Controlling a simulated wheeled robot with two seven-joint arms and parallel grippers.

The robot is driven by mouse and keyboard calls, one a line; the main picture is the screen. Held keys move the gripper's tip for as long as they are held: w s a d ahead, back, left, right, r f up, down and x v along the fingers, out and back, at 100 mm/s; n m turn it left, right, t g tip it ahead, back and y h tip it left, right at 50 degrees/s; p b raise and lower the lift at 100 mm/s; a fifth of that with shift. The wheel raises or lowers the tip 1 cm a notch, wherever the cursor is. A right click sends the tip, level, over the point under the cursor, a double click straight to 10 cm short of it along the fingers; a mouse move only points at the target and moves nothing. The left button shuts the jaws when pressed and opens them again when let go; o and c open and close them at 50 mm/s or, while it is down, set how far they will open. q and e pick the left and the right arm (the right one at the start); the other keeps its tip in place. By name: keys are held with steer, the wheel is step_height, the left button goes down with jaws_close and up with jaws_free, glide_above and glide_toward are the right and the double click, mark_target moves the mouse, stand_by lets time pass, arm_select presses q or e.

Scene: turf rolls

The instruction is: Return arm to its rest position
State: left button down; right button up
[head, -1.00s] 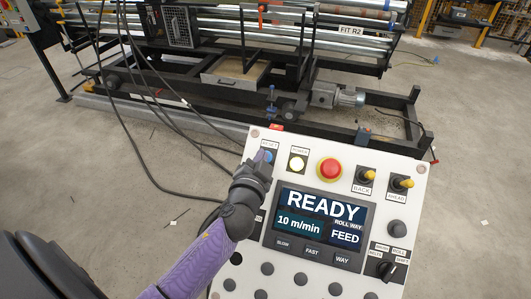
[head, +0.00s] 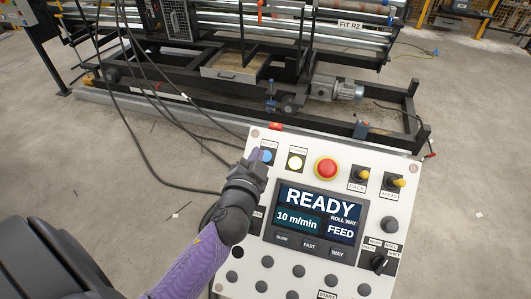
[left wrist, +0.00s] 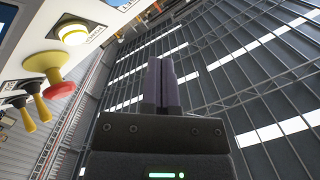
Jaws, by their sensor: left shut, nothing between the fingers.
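My left arm comes in from the bottom left in the head view. Its gripper (head: 257,158) is at the upper left of the control panel, beside the blue reset button (head: 266,157). The blue button shows clear of the fingers; whether they touch the panel I cannot tell. In the left wrist view the gripper's two purple fingers (left wrist: 162,82) are together with nothing between them. The panel (head: 262,285) is white and its screen (head: 318,215) reads READY, 10 m/min and FEED. My right gripper is in neither view.
A red emergency stop (head: 326,169), a lit white power button (head: 295,162) and yellow levers (head: 361,174) stick out from the panel. Behind it stands a dark machine frame (head: 290,125) with rollers. Black cables (head: 150,135) hang to the floor at left. Grey floor lies open around.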

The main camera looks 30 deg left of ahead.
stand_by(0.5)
arm_select(q)
steer(key=s+d+f+n+g+h, duration=0.1)
steer(key=s+d+f+g+h, duration=0.2)
steer(key=s, duration=0.4)
steer(key=s+d+f+n+g, duration=0.1)
steer(key=s+d+f+g, duration=0.2)
steer(key=s+g, duration=0.25)
steer(key=s+d+f+n+g+h, duration=0.1)
steer(key=s+d+f+g+h, duration=0.2)
steer(key=s, duration=0.4)
steer(key=s+f+g+b, duration=0.2)
steer(key=f, duration=1)
steer(key=s+f+g+b, duration=0.1)
steer(key=s+f+b, duration=0.1)
steer(key=f, duration=0.9)
steer(key=s+a+f+g+b, duration=0.1)
steer(key=s+a+f+b, duration=0.1)
steer(key=s+f, duration=1)
steer(key=shift+s+a+m+y+b, duration=0.35)
steer(key=shift+s+m+y+b, duration=0.05)
steer(key=shift+s+b, duration=0.1)
